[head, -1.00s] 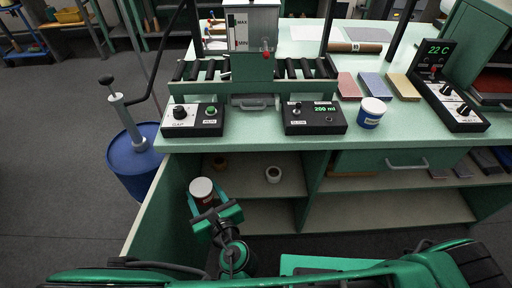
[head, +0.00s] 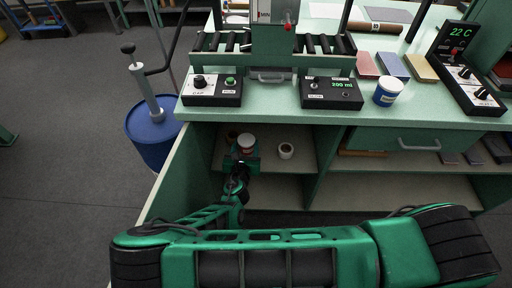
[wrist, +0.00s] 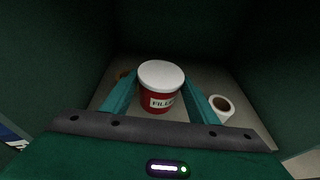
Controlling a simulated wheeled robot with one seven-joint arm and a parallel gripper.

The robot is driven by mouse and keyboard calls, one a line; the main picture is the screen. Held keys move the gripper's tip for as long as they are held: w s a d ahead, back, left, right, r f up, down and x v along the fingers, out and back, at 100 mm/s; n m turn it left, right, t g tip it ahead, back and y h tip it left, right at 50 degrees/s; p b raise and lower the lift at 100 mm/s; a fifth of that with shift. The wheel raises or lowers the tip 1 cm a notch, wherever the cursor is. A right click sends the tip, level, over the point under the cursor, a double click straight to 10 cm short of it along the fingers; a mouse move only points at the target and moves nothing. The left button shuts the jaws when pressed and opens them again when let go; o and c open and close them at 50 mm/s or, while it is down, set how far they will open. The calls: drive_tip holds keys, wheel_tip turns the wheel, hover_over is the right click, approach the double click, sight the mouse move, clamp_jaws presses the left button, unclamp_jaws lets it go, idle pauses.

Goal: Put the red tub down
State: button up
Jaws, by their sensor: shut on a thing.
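The red tub (wrist: 158,98) has a white lid and a white label that begins "FILL". My gripper (wrist: 160,108) is shut on it, with one teal finger on each side. In the head view the red tub (head: 247,145) shows mostly as its white lid, inside the left open compartment under the bench. My gripper (head: 244,158) reaches into that compartment with it. The tub looks upright. I cannot tell whether its base touches the shelf (head: 290,167).
A white roll (head: 286,151) stands to the right of the tub, and a brown roll (wrist: 124,75) is behind it on the left. The compartment divider (head: 322,165) is further right. A blue drum (head: 154,138) stands left of the bench.

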drive_tip(key=w+d+f, duration=0.1)
drive_tip(key=w+d, duration=0.1)
drive_tip(key=w+d+f, duration=0.2)
drive_tip(key=shift+w+f, duration=0.15)
drive_tip(key=shift+f, duration=2.1)
drive_tip(key=shift+f, duration=0.1)
drive_tip(key=o, duration=1.2)
drive_tip(key=d+v, duration=0.1)
drive_tip(key=v, duration=1.1)
drive_tip(key=shift+a, duration=0.5)
